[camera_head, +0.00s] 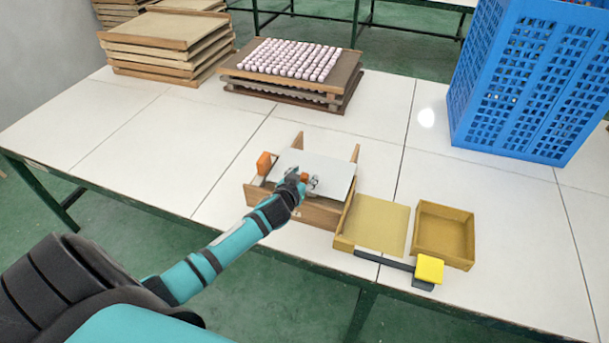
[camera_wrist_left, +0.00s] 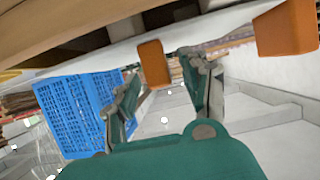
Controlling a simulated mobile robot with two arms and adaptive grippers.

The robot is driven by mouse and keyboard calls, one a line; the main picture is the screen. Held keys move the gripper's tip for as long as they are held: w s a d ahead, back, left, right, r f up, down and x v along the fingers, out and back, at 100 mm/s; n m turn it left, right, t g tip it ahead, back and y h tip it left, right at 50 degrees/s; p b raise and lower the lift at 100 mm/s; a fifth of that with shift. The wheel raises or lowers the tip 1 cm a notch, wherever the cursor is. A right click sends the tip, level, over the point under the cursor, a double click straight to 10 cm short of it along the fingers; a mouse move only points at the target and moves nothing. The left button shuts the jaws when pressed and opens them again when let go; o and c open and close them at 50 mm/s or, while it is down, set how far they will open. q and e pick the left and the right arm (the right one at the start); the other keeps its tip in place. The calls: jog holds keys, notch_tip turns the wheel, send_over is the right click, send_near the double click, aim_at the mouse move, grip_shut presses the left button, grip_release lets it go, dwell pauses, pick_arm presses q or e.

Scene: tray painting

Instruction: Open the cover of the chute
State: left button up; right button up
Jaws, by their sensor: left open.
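The chute is a wooden box (camera_head: 322,212) on the white table, with a pale grey flat cover (camera_head: 338,170) across its top. A small orange handle (camera_head: 304,177) is on the cover, and it also shows in the left wrist view (camera_wrist_left: 153,63). Another orange block (camera_head: 264,163) sits at the box's left side. My left gripper (camera_head: 307,182) is at the cover, beside the small orange handle. In the left wrist view its fingers (camera_wrist_left: 162,80) are spread, with the handle between their tips; I cannot tell whether they touch it. My right gripper is out of view.
To the right are a yellow-floored tray (camera_head: 380,224), a small wooden box (camera_head: 445,207) and a yellow-handled scraper (camera_head: 430,268) near the front edge. Behind stand a stack of trays with pink pieces (camera_head: 290,60) and a blue crate (camera_head: 520,90).

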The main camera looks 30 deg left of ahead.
pick_arm(q)
jog(key=shift+w+a+f, duration=0.1)
jog(key=shift+w, duration=0.3)
grip_shut()
